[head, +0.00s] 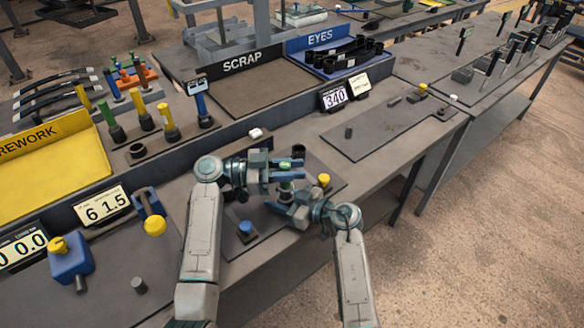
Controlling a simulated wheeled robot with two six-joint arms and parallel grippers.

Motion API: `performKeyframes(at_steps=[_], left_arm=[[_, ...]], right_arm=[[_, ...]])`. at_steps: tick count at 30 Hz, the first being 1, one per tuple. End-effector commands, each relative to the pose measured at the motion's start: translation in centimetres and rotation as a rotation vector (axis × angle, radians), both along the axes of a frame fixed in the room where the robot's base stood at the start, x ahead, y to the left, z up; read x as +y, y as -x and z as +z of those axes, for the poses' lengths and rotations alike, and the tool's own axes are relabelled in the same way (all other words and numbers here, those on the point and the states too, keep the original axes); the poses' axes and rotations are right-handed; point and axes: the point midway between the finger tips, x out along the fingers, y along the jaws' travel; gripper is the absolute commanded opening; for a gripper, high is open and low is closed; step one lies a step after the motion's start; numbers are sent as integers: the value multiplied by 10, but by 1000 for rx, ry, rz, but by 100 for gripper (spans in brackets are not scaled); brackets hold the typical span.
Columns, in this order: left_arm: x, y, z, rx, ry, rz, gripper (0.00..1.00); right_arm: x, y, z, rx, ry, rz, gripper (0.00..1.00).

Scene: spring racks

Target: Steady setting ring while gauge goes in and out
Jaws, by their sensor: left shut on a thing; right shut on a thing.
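My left gripper (288,169) is shut on a gauge with a green top (285,165), held upright over the dark mat. My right gripper (281,202) is lower and nearer, shut on what looks like the setting ring (286,187), a small grey-green piece directly below the gauge. The fingers hide much of both parts, so I cannot tell whether the gauge tip is inside the ring.
A blue-topped piece on a small block (245,228) and a yellow-topped piece (323,181) flank the grippers. Plug gauges (165,120) stand in a rack behind. The yellow rework tray (50,170) is left; scrap (260,92) and eyes trays (335,62) lie behind. The right mat (385,125) is mostly clear.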

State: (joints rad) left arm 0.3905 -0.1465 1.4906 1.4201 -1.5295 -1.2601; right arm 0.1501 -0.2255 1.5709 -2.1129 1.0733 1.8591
Motion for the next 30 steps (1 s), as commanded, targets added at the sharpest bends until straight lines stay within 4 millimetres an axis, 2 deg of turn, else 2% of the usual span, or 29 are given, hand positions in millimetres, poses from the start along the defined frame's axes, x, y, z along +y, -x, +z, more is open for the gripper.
performKeyframes(at_steps=[30], left_arm=[[0, 0, -12, -1, 1, 0, 0]], right_arm=[[0, 0, 0, 1, 0, 0, 3]])
